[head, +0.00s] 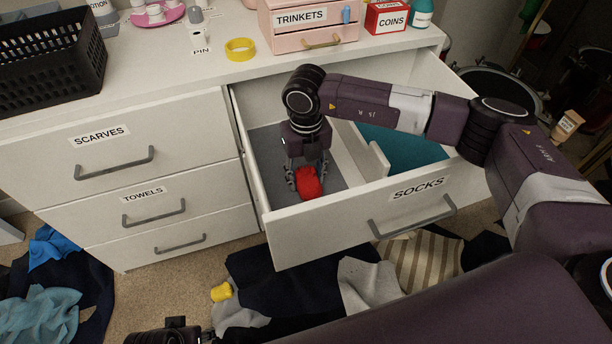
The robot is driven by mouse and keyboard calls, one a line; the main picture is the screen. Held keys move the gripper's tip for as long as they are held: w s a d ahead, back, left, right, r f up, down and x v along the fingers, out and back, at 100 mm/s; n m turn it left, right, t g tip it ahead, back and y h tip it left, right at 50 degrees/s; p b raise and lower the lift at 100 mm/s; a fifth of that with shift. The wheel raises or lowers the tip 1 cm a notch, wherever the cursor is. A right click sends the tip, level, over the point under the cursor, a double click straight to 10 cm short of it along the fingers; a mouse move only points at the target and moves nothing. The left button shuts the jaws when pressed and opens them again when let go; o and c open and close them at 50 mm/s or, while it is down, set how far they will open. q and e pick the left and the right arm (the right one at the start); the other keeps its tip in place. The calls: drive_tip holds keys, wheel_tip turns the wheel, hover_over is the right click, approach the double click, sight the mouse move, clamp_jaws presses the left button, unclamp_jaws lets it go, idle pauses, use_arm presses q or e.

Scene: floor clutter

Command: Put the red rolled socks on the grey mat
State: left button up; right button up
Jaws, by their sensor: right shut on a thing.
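The red rolled socks (308,185) are between the fingers of my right gripper (306,178), which is shut on them. They are inside the open drawer labelled SOCKS, over the grey mat (262,150) that lines its left compartment. I cannot tell whether the socks touch the mat. My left gripper (172,332) shows only in part at the bottom edge, and its fingers cannot be made out.
The SOCKS drawer (330,225) has a divider (372,150) and a teal-lined right compartment (405,146). Clothes (290,285) and a yellow rolled item (221,291) lie on the floor. A black basket (50,68) and a pink TRINKETS box (305,30) stand on the dresser top.

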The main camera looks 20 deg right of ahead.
sight(306, 174)
use_arm(q)
drive_tip(key=shift+r, duration=0.1)
drive_tip(key=shift+r, duration=0.3)
use_arm(e)
drive_tip(key=shift+f, duration=0.2)
drive_tip(key=o, duration=1.2)
use_arm(q)
drive_tip(key=shift+w+r, duration=0.1)
drive_tip(key=shift+r, duration=0.1)
use_arm(e)
drive_tip(key=shift+r, duration=0.1)
drive_tip(key=shift+r, duration=0.2)
use_arm(q)
wheel_tip(306, 174, down, 6)
drive_tip(key=s+p, duration=0.1)
use_arm(e)
wheel_tip(306, 174, up, 12)
use_arm(q)
drive_tip(key=shift+f, duration=0.1)
